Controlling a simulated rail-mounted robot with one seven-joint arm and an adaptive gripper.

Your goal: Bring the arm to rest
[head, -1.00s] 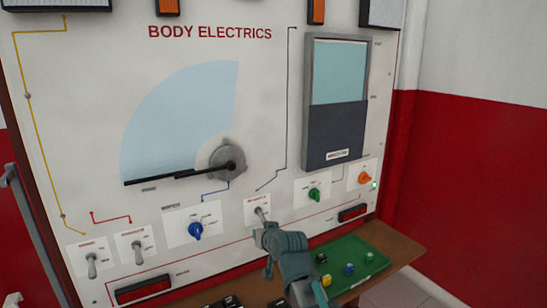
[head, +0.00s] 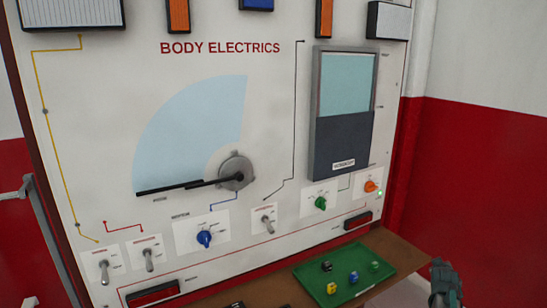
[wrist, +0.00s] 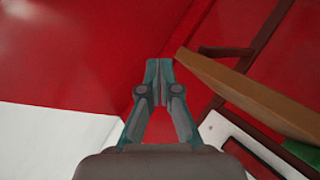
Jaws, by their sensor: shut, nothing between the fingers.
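My gripper shows in the wrist view (wrist: 159,80) with its two teal fingers together and nothing between them. Behind the fingers are a red wall and a white surface. In the head view my arm (head: 446,282) shows at the lower right edge, to the right of the shelf and apart from the panel. The fingertips cannot be made out in that view. The body electrics panel (head: 290,120) stands upright, with a wiper dial, a window unit, toggle switches and knobs.
A brown shelf (head: 395,248) juts out below the panel. It bears a green tray (head: 305,272) with several small coloured blocks. In the wrist view a brown board edge (wrist: 245,100) lies right of the fingers. The red and white wall (head: 480,170) at the right is clear.

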